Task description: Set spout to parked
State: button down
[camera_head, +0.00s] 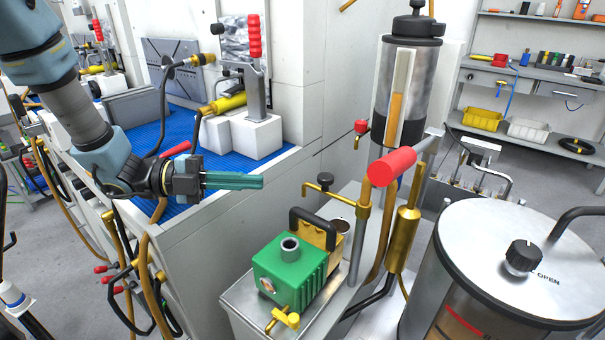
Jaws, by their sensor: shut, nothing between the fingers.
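My gripper (262,182) has teal fingers pressed together, pointing right and empty. It hangs left of the brass side arm, apart from it. No parked mark is readable.
A green pump (290,270) with a black handle stands below on a grey bench (239,305). A tall steel cylinder with a sight glass (407,85) rises behind. A large lidded drum (520,250) fills the right. A blue-matted bench (215,160) is behind my arm.

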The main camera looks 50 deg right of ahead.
jog(key=a+m+t, duration=0.1)
jog(key=a, duration=0.1)
jog(key=p, duration=0.3)
send_near(333, 196)
jog(key=s+a+r, duration=0.2)
jog(key=s+r, duration=0.1)
jog(key=shift+h, duration=0.4)
jog(key=d+p, duration=0.1)
jog(key=d, duration=0.1)
jog(key=d+f, duration=0.1)
jog(key=d, duration=0.1)
jog(key=shift+s+d+p, duration=0.2)
jog(key=shift+d+p, duration=0.05)
jog(key=shift+p, duration=0.1)
jog(key=shift+d, duration=0.1)
